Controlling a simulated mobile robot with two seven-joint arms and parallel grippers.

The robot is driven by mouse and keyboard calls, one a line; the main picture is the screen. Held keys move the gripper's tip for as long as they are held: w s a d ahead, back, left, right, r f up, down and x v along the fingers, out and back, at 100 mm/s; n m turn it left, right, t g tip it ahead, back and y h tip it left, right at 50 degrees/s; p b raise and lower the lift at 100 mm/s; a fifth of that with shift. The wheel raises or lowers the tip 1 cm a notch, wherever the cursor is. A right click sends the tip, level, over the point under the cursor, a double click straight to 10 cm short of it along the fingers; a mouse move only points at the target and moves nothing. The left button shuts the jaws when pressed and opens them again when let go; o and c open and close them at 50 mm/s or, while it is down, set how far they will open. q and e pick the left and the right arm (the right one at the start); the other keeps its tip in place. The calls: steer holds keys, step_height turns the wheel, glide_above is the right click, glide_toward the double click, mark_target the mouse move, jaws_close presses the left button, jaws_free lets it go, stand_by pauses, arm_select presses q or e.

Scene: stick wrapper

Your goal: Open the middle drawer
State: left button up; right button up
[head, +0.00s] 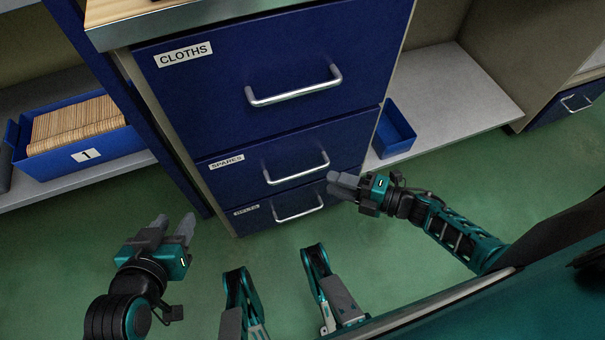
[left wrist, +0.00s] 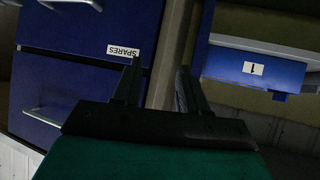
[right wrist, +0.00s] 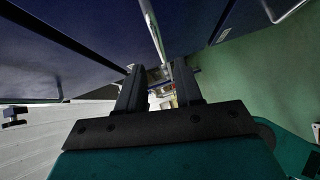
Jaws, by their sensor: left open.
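The blue cabinet has three stacked drawers, all looking closed. The middle drawer (head: 240,173) has a label reading SPARES and a silver bar handle (head: 297,167). Its label also shows upside down in the left wrist view (left wrist: 123,51). My right gripper (head: 335,183) is at the right end of the lower handles, close to the cabinet front. Its fingers are apart in the right wrist view (right wrist: 160,78), with a metal bar beyond the fingertips. I cannot tell whether it touches a handle. My left gripper (head: 172,224) is open and empty, left of the cabinet and apart from it.
The top drawer (head: 225,85), labelled CLOTHS, and the bottom drawer (head: 262,215) have similar bar handles. A blue bin (head: 45,165) marked 1 sits on the left shelf. An empty blue bin (head: 395,130) is on the right shelf. Green floor (head: 400,270) lies clear in front.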

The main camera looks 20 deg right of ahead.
mark_target(302, 173)
steer(key=b+x, duration=0.1)
steer(key=x, duration=0.8)
steer(key=shift+w+a+b, duration=0.1)
steer(key=shift+b, duration=0.25)
steer(key=shift+c, duration=0.4)
jaws_close()
